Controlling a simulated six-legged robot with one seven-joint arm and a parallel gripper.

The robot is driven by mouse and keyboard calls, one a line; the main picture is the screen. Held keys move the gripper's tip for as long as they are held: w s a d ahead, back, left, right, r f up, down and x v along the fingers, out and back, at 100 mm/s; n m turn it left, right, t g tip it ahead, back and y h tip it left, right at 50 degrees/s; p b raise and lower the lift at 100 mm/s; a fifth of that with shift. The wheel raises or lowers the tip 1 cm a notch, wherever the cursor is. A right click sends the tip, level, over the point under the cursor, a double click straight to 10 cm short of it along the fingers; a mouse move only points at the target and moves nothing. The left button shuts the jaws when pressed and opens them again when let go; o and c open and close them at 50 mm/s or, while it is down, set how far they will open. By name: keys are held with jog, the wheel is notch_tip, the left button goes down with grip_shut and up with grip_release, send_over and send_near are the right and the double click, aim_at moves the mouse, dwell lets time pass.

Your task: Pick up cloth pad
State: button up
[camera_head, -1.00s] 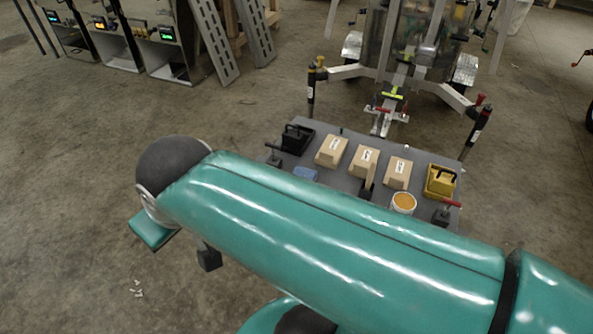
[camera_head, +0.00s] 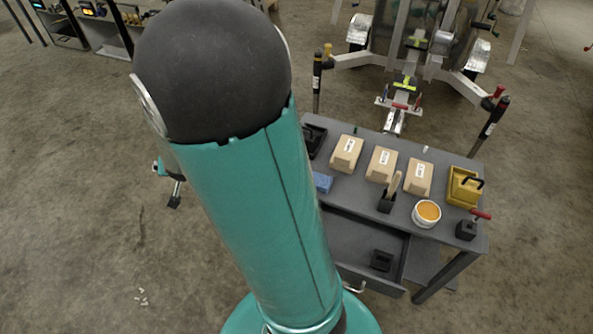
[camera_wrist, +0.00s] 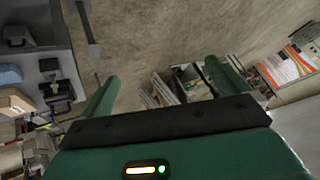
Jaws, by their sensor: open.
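A small blue pad (camera_head: 322,182), which looks like the cloth pad, lies on the left part of the grey workbench top (camera_head: 345,205). My arm covers part of its left side in the head view. It also shows at the left edge of the wrist view (camera_wrist: 10,74).
The bench carries several tan boxes (camera_head: 381,164), a white tub with orange contents (camera_head: 426,213), a yellow case (camera_head: 464,187) and a brush in a black holder (camera_head: 387,203). A drawer (camera_head: 360,250) stands open below. A trailer (camera_head: 410,60) is behind. Floor left is mostly clear.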

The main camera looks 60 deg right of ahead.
jog(key=d+f+m+h, duration=0.2)
jog(key=d+f, duration=0.4)
jog(key=f, duration=0.1)
jog(key=m+g+h, duration=0.4)
jog(key=g+h, duration=0.1)
jog(key=h, duration=0.5)
send_near(319, 179)
jog(key=x, duration=1.1)
jog(key=shift+d+f, duration=0.15)
jog(key=shift+d, duration=0.2)
jog(key=c, duration=0.8)
